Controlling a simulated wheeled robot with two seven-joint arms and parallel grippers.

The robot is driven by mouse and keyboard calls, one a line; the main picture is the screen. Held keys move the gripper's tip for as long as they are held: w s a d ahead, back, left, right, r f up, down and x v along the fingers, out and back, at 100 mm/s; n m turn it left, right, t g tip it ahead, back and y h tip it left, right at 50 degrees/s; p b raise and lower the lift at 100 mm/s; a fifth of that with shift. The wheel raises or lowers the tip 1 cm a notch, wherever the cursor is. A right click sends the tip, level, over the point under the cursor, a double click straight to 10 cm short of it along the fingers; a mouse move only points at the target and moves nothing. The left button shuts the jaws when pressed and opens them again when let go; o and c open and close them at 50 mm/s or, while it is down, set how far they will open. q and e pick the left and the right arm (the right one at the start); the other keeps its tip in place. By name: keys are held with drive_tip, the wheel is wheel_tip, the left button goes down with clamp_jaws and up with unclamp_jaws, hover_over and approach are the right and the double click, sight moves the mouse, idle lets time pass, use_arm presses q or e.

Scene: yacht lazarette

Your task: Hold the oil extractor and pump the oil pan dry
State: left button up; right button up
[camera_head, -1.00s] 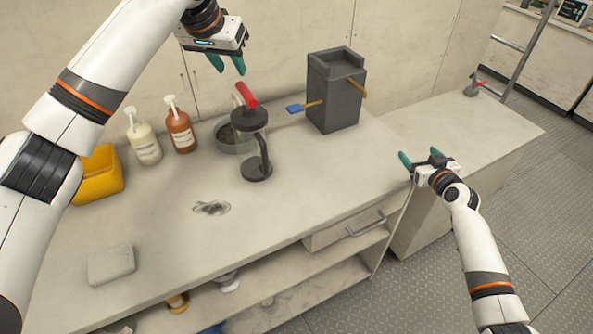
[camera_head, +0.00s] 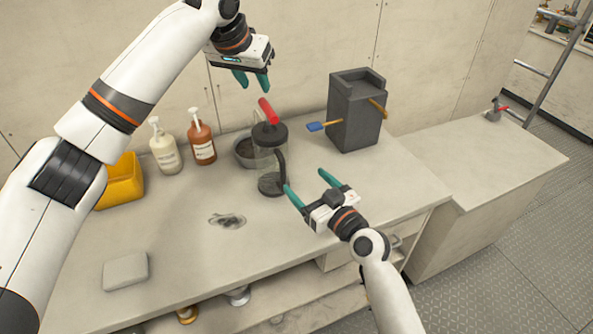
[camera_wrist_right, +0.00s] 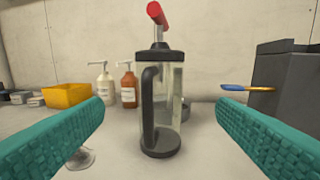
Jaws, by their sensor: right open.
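The oil extractor (camera_head: 270,160) is a clear cylinder with a black lid, black base, black side handle and a red pump grip (camera_head: 268,111) on top. It stands upright on the worktop; the right wrist view shows it (camera_wrist_right: 165,105) centred ahead between the fingers. The oil pan (camera_head: 244,152), a dark round bowl, sits just behind it, partly hidden. My right gripper (camera_head: 306,182) is open and empty, in front of the extractor on its right side, apart from it. My left gripper (camera_head: 251,81) is open and empty, above and slightly left of the red grip.
A dark grey box (camera_head: 355,115) with a blue-tipped brush (camera_head: 317,126) stands to the right. Cream (camera_head: 165,150) and brown (camera_head: 202,142) pump bottles and a yellow bin (camera_head: 120,183) are at left. A grey block (camera_head: 125,271) and dark stain (camera_head: 227,220) are at the front.

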sight(269, 153)
drive_tip(key=x, duration=1)
drive_tip(key=shift+w, duration=0.3)
drive_tip(key=shift+a, duration=0.1)
clamp_jaws()
